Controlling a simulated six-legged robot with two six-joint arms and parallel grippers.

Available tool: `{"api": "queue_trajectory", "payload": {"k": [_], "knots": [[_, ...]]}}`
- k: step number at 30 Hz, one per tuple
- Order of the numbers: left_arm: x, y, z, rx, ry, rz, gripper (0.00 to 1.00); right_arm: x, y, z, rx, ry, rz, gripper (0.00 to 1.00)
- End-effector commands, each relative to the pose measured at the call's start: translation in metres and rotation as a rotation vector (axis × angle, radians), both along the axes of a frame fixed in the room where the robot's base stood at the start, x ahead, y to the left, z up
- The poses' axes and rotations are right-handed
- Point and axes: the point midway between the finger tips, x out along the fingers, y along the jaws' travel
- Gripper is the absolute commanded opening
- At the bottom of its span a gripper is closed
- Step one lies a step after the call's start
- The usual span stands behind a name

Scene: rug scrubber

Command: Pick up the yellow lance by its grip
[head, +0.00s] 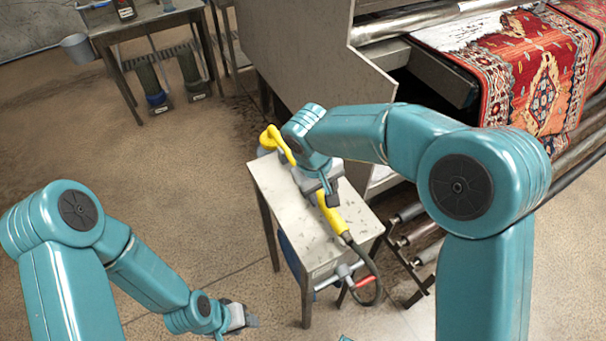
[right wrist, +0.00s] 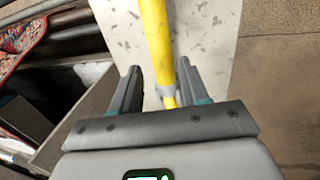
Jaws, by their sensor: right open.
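The yellow lance (head: 331,214) lies along the small pale-topped table (head: 277,190); my right arm and gripper hide its middle. A dark hose leaves its near end. In the right wrist view, the lance (right wrist: 156,40) runs down between the two dark fingers of my right gripper (right wrist: 158,70), with a grey collar near them. My right gripper (head: 327,193) is open over the lance; I cannot tell whether either finger touches it. My left gripper (head: 243,317) is low over the floor at the bottom, away from the table; its jaws are too small to read.
A machine with rollers and a red patterned rug (head: 545,75) stands right of the table. The dark hose (head: 374,268) and a red-handled fitting (head: 364,281) hang at the table's near end. A workbench (head: 150,22) stands at the back left. The floor to the left is open.

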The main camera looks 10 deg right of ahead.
Motion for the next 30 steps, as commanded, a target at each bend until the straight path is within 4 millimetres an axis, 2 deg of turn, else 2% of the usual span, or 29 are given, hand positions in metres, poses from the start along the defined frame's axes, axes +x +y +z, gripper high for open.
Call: {"api": "queue_trajectory", "payload": {"k": [3, 8, 15, 18, 24, 25, 27, 29, 30], "knots": [[0.0, 0.0, 0.001, 0.0, 0.0, 0.0, 0.43, 0.001, -0.003, -0.015, 0.0, 0.001, 0.001, 0.44], [0.0, 0.0, 0.002, 0.0, 0.0, 0.0, 0.43, 0.003, -0.005, -0.026, -0.001, 0.003, -0.002, 0.44], [0.0, 0.0, 0.008, 0.0, 0.0, 0.0, 0.43, 0.007, -0.01, -0.063, -0.001, 0.002, -0.003, 0.44], [0.0, 0.0, 0.008, 0.0, 0.0, 0.0, 0.43, 0.009, -0.011, -0.07, 0.0, 0.0, -0.001, 0.44], [0.0, 0.0, 0.008, 0.0, 0.0, 0.0, 0.43, 0.009, -0.011, -0.071, 0.001, -0.001, -0.002, 0.44], [0.0, 0.0, 0.008, 0.0, 0.0, 0.0, 0.43, 0.009, -0.011, -0.07, 0.001, -0.001, -0.002, 0.41], [0.0, 0.0, 0.008, 0.0, 0.0, 0.0, 0.43, 0.009, -0.011, -0.071, 0.001, -0.001, -0.002, 0.18], [0.0, 0.0, 0.008, 0.0, 0.0, 0.0, 0.43, 0.009, -0.011, -0.07, 0.001, -0.001, -0.002, 0.0], [0.0, 0.0, 0.008, 0.0, 0.0, 0.0, 0.43, 0.009, -0.011, -0.07, 0.001, -0.001, -0.002, 0.0]]}}
